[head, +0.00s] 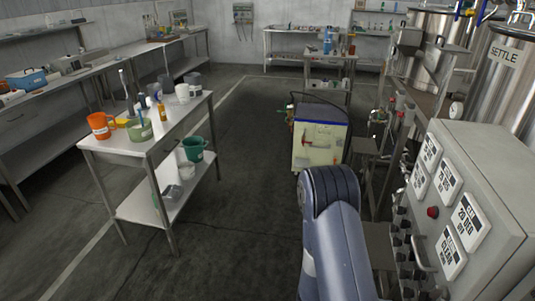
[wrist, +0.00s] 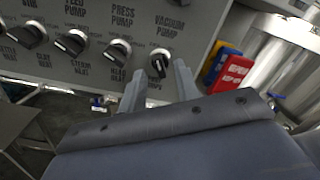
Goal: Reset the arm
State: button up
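My gripper (wrist: 160,82) shows in the wrist view with its two grey fingers apart. The fingers point at a grey panel (wrist: 215,18) with several black knobs. A black knob (wrist: 160,63) shows in the gap between the fingertips, with clear space on both sides of it. I cannot tell how far the tips are from the panel face. Nothing is held between the fingers. In the head view my blue-grey arm (head: 335,235) rises at the lower middle, beside the grey control box (head: 480,150); the gripper itself is hidden there.
The control box carries white label plates and a red button (head: 433,212). Steel tanks (head: 505,75) stand behind it. A pale cart (head: 320,140) stands ahead. A steel table (head: 130,152) with cups and jars is on the left. The floor between them is open.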

jog(key=shift+s+d, duration=0.15)
jog(key=shift+d, duration=0.45)
jog(key=shift+a, duration=0.1)
jog(key=w+a+m+b, duration=0.1)
jog(key=a+m+b, duration=0.3)
jog(key=a+m, duration=0.3)
jog(key=shift+w+m, duration=0.35)
jog(key=shift+m, duration=2.25)
dwell(0.5)
